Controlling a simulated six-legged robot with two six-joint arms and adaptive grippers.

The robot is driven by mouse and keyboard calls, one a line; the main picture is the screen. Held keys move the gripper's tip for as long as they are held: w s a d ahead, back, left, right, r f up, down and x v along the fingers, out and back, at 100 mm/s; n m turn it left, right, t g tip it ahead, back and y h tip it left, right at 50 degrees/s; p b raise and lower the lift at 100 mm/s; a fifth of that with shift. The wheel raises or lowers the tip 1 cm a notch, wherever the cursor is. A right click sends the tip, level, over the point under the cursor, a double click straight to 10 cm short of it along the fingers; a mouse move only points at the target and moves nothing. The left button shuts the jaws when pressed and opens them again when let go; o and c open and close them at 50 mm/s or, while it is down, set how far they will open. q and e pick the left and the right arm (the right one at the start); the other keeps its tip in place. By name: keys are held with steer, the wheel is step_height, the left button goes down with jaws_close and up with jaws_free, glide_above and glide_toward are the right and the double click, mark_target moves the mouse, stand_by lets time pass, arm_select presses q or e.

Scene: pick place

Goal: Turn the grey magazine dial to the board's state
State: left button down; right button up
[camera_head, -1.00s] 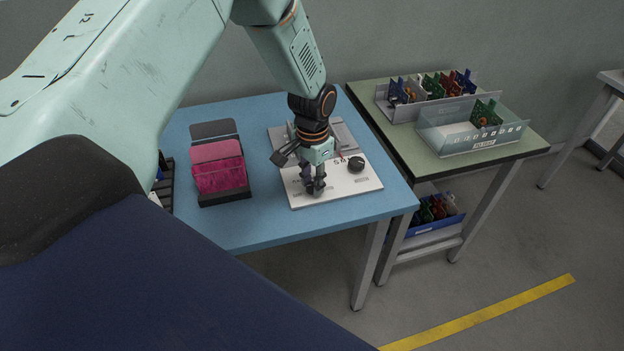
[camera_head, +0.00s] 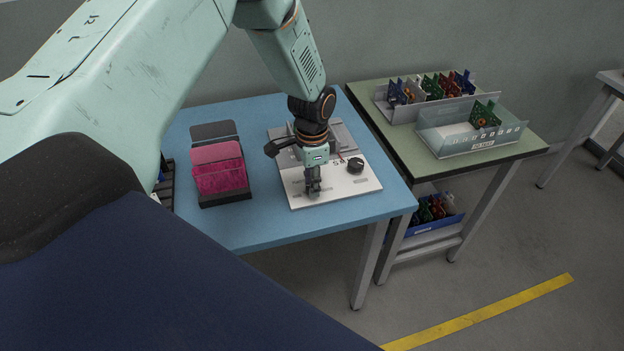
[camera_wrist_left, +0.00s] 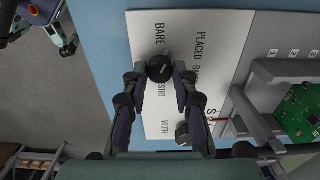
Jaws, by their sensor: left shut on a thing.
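A dark grey round dial (camera_wrist_left: 160,68) sits on a white panel (camera_wrist_left: 150,30) between printed words, among them BARE and PLACED. My left gripper (camera_wrist_left: 160,72) is shut on this dial, one finger on each side. In the head view my left gripper (camera_head: 313,187) points down at the front of the white panel (camera_head: 350,185) and mostly hides the dial. A second, black dial (camera_head: 356,166) stands apart to its right; it also shows in the wrist view (camera_wrist_left: 183,133) near the word WIDTH. A green board (camera_wrist_left: 300,108) lies beside the panel, with numbers alongside.
A black holder with magenta sleeves (camera_head: 220,176) stands left of the panel on the blue table (camera_head: 270,225). A green side table (camera_head: 410,145) carries a grey rack (camera_head: 385,107) and a clear bin (camera_head: 460,140) with boards. A blue bin (camera_head: 440,222) sits below.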

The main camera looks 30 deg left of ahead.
arm_select(q)
steer(key=m, duration=0.6)
steer(key=shift+m, duration=0.4)
stand_by(0.4)
steer(key=c, duration=1.1)
jaws_free()
steer(key=shift+o, duration=0.2)
step_height(320, 180, up, 12)
